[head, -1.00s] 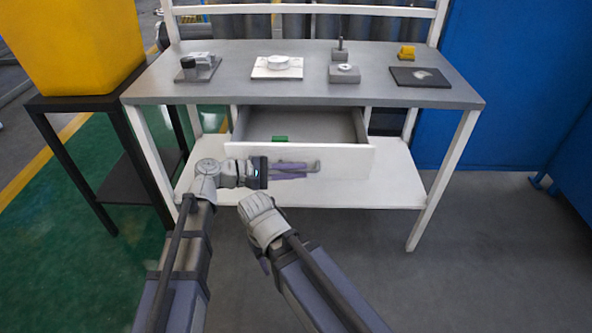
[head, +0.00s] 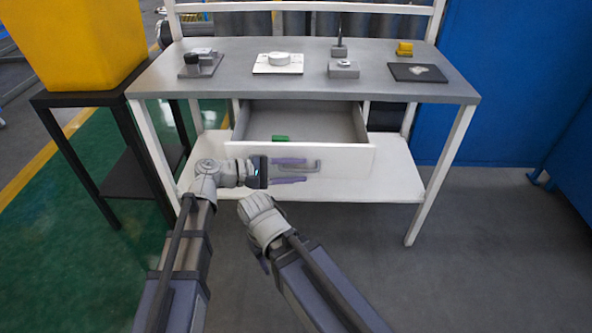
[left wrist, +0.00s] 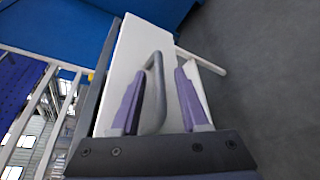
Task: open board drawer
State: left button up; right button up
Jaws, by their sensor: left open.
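The drawer (head: 350,158) under the workbench top is pulled out, with its white front toward me and its grey inside showing. A small green block (head: 280,138) lies inside it. The grey bar handle (head: 317,166) is on the drawer front. My left gripper (head: 305,171) is open, its purple fingers above and below the handle. In the left wrist view the handle (left wrist: 158,95) stands between the spread fingers (left wrist: 160,92), nearer the left one, and is not clamped.
On the grey bench top (head: 230,85) stand several fixtures, including a white plate with a disc (head: 278,64) and a black plate (head: 418,73). A white lower shelf (head: 395,180) lies below the drawer. A yellow bin (head: 75,40) stands on a black side table at left.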

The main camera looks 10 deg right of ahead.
pick_arm(q)
jog(key=p+v, duration=0.1)
jog(key=v, duration=0.7)
jog(key=shift+p, duration=0.35)
pick_arm(e)
jog(key=shift+r, duration=0.8)
